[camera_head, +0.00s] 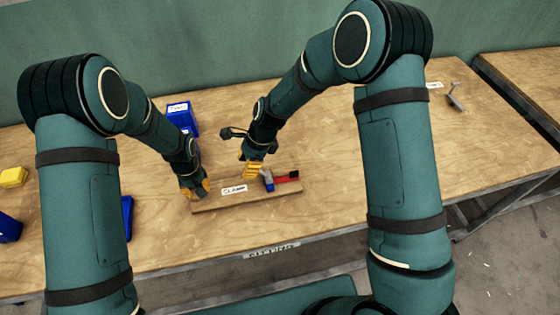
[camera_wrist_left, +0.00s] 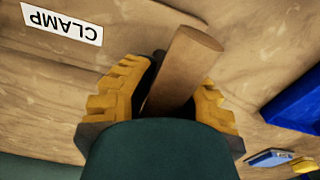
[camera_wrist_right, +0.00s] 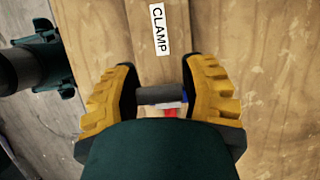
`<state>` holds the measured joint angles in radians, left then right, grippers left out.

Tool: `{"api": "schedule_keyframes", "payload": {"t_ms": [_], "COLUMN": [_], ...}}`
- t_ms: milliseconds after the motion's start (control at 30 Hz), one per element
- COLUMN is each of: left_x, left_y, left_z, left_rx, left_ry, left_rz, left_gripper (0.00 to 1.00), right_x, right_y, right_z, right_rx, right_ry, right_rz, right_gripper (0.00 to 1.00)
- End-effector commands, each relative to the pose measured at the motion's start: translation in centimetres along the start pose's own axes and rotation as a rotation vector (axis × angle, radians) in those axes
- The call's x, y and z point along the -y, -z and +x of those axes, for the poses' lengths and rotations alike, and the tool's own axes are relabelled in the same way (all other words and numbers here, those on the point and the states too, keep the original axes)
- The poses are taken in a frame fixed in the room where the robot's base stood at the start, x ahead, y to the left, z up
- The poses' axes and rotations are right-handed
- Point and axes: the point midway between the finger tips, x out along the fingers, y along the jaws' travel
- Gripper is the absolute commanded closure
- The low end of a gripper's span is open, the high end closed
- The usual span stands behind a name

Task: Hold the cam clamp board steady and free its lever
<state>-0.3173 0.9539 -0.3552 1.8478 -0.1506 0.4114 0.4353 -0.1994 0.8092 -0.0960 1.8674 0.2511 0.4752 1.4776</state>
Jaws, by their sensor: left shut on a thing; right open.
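The cam clamp board (camera_head: 215,205) is a long wooden plank with a CLAMP label, lying near the table's front edge. A red clamp (camera_head: 284,179) with a black end and a grey and blue lever (camera_head: 266,178) sits towards its right end. My left gripper (camera_head: 201,189) is shut on an upright round wooden handle (camera_wrist_left: 190,52) at the board's left end. My right gripper (camera_head: 253,168) is open over the clamp. In the right wrist view the grey lever bar (camera_wrist_right: 160,94) lies between its fingers; contact cannot be told. The red clamp is mostly hidden there.
A blue bin (camera_head: 181,116) stands behind the board. A yellow block (camera_head: 13,177) and another blue bin (camera_head: 9,228) are at the left. A grey metal part (camera_head: 455,97) lies at the back right. The table (camera_head: 370,200) right of the board looks clear.

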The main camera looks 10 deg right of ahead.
Motion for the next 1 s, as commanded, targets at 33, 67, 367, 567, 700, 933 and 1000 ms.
{"api": "schedule_keyframes", "payload": {"t_ms": [33, 67, 367, 567, 700, 933, 1000], "left_x": [0.1, 0.1, 0.1, 0.1, 0.1, 0.1, 0.1], "left_y": [0.1, 0.1, 0.1, 0.1, 0.1, 0.1, 0.1], "left_z": [0.0, 0.0, 0.0, 0.0, 0.0, 0.0, 0.0], "left_rx": [-0.001, -0.001, -0.002, -0.002, -0.002, -0.002, -0.002], "left_ry": [0.0, 0.0, 0.001, 0.0, 0.0, 0.0, 0.0], "left_rz": [-0.001, -0.001, -0.002, -0.001, -0.001, -0.001, -0.001], "left_gripper": [1.0, 1.0, 1.0, 1.0, 1.0, 0.83, 0.58], "right_x": [0.1, 0.0, 0.0, 0.0, 0.0, 0.0, 0.0], "right_y": [-0.1, -0.1, -0.1, 0.0, -0.1, 0.0, 0.0], "right_z": [-1.1, -1.6, -7.6, -9.7, -10.2, -10.2, -10.2], "right_rx": [0.001, 0.001, 0.001, 0.001, 0.001, 0.001, 0.001], "right_ry": [0.004, 0.004, 0.004, 0.001, 0.0, 0.0, 0.0], "right_rz": [-0.001, -0.001, 0.0, 0.0, 0.0, 0.0, 0.0], "right_gripper": [0.58, 0.58, 0.58, 0.58, 0.58, 0.58, 0.58]}}
